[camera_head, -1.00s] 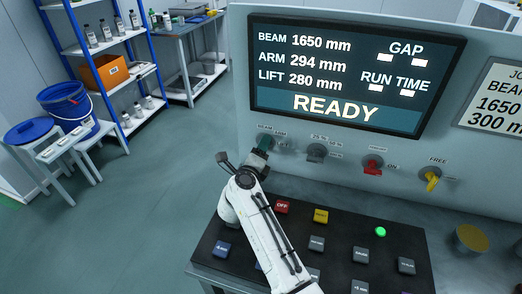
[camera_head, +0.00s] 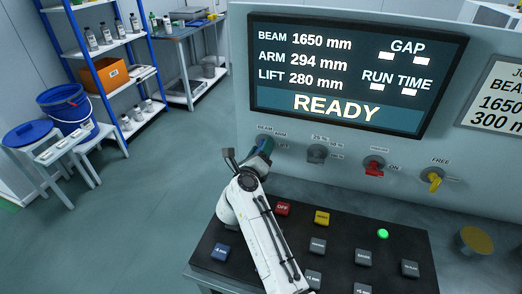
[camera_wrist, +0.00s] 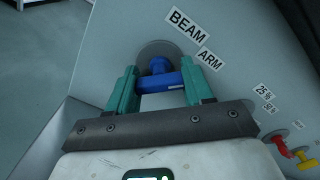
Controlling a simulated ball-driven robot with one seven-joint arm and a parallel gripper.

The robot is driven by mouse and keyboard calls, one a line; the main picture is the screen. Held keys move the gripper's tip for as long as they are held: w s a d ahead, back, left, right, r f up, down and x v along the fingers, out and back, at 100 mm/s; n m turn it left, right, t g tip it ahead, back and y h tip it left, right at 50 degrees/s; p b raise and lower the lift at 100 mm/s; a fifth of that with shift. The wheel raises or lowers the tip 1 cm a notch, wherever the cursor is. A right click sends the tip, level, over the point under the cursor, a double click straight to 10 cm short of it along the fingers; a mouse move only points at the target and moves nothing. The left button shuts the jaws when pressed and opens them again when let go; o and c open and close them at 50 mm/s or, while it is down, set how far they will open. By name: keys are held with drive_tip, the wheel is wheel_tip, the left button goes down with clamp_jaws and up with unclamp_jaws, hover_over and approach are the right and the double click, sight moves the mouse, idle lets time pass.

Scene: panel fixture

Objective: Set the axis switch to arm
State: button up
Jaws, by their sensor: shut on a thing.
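The axis switch (camera_wrist: 160,66) is a blue knob with a crossbar on a round grey plate, beside the BEAM and ARM labels. My gripper (camera_wrist: 159,69) has its two teal fingers on either side of this blue handle and is shut on it. In the head view my gripper (camera_head: 263,147) is at the leftmost switch below the display, and it hides most of that switch. Which label the handle points to I cannot tell. The display (camera_head: 355,75) reads READY, with BEAM 1650 mm, ARM 294 mm and LIFT 280 mm.
To the right on the panel are a grey knob (camera_head: 317,153), a red switch (camera_head: 374,169) and a yellow switch (camera_head: 433,178). Below lies a black button board (camera_head: 340,235) with several buttons and a lit green lamp (camera_head: 383,233). Open floor is at left.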

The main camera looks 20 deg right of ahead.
drive_tip(key=shift+f, duration=0.15)
drive_tip(key=o, duration=1)
drive_tip(key=shift+o, duration=0.2)
drive_tip(key=v, duration=1.1)
